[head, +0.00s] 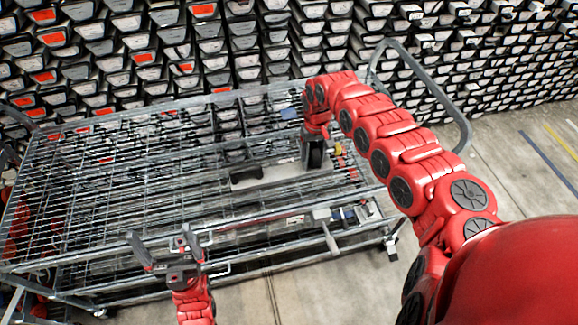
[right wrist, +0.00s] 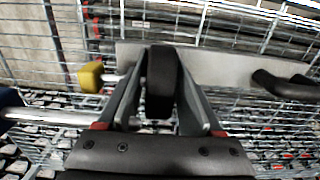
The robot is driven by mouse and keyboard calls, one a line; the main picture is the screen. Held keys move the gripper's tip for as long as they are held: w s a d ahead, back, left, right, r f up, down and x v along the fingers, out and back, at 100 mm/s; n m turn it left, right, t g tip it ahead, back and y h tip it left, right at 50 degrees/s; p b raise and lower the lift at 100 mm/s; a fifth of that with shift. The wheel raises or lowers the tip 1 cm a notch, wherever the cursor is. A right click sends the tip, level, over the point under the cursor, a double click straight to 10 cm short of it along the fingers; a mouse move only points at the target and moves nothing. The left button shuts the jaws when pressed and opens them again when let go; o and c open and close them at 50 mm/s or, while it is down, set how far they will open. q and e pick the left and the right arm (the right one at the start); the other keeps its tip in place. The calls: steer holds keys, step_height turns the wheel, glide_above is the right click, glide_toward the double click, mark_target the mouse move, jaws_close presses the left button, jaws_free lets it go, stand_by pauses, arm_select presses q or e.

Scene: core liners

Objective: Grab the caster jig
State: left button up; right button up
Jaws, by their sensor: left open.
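The caster jig appears to be a pale grey plate (head: 280,174) with dark handles, lying in the wire cart. One black handle (head: 246,174) stands to the left. In the right wrist view the plate (right wrist: 215,62) runs behind my fingers, with a black handle (right wrist: 290,86) at the right edge. My right gripper (right wrist: 161,70) has its fingertips against both sides of another upright black handle (right wrist: 161,92). In the head view my right gripper (head: 315,142) is over the plate's right end. My left gripper (head: 162,248) is open and empty before the cart's front side.
The wire cart (head: 120,185) has metal rails around it and a tall curved handle (head: 462,110) at the right. A yellow part (right wrist: 90,76) is left of my right gripper. Shelves of bins (head: 240,40) fill the back. Clear floor (head: 520,190) lies to the right.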

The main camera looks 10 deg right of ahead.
jaws_close()
steer(key=shift+w+r, duration=0.1)
steer(key=shift+r, duration=0.1)
